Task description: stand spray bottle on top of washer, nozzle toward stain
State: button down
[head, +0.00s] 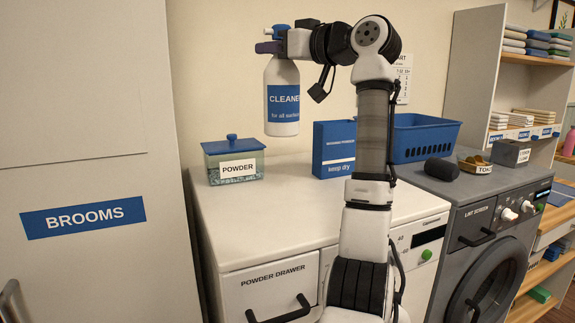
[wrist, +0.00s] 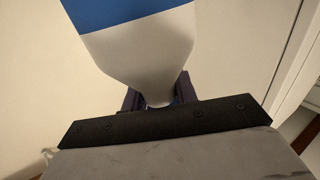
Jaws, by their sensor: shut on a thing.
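The spray bottle (head: 283,97) is white with a blue CLEANER label and a blue spray head (head: 279,32). It hangs upright in the air, its base apart from the white washer top (head: 285,205). My gripper (head: 272,47) is shut on the bottle's neck, just under the head. In the wrist view the white bottle body (wrist: 145,55) widens away from my gripper (wrist: 160,98), and the spray head is hidden. I see no clear stain in either view.
A glass powder box (head: 234,162) with blue lid stands at the washer's back left, and a blue washing powder carton (head: 333,149) at its back. A blue basket (head: 424,137) and dark roll sit on the grey dryer (head: 450,185). The washer's front left top is clear.

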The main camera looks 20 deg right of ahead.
notch_tip(320, 180, down, 19)
jog(key=p, duration=0.1)
jog(key=shift+p, duration=0.35)
jog(key=shift+s, duration=0.1)
jog(key=shift+f, duration=0.15)
jog(key=c, duration=1.1)
grip_release()
jog(key=b+v, duration=0.3)
jog(key=v, duration=0.9)
jog(key=shift+r+b, duration=0.25)
jog(key=shift+b, duration=0.1)
